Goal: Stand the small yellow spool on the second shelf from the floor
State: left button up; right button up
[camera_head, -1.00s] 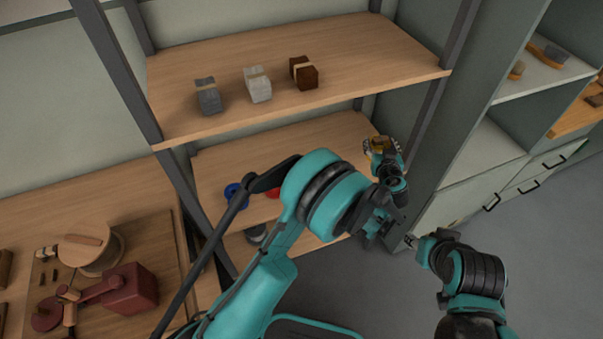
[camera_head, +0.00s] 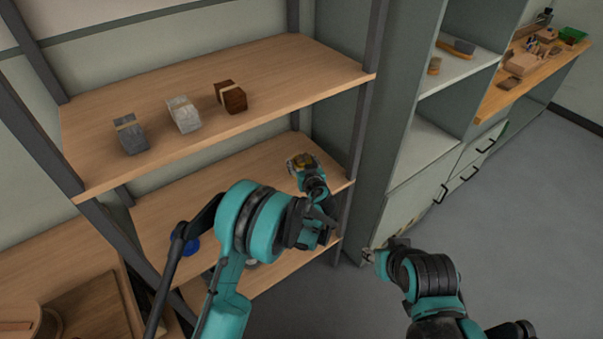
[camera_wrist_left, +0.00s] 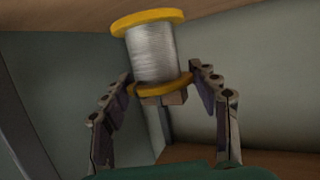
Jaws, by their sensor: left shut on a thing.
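The small yellow spool (camera_wrist_left: 156,55) has yellow flanges and silvery wire, and looks slightly tilted in the left wrist view. My left gripper (camera_wrist_left: 163,95) is shut on it at the lower flange, with a finger on each side. In the head view the spool (camera_head: 302,160) is at the right end of the middle shelf (camera_head: 250,165), below the upper board. I cannot tell whether it touches that shelf. My right gripper (camera_head: 370,256) is low, right of the rack; its fingers are too small to read.
The upper shelf (camera_head: 290,80) holds grey, white and brown bundles (camera_head: 182,114). A blue spool (camera_head: 193,246) lies on the middle shelf, partly behind my arm. A dark rack post (camera_head: 362,120) stands right of the left gripper. Beyond is a cabinet (camera_head: 425,180); open floor lies at right.

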pick_arm(q)
notch_tip(320, 180, down, 4)
jog(key=shift+f+b, duration=0.1)
jog(key=shift+b, duration=0.95)
jog(key=o, duration=1.3)
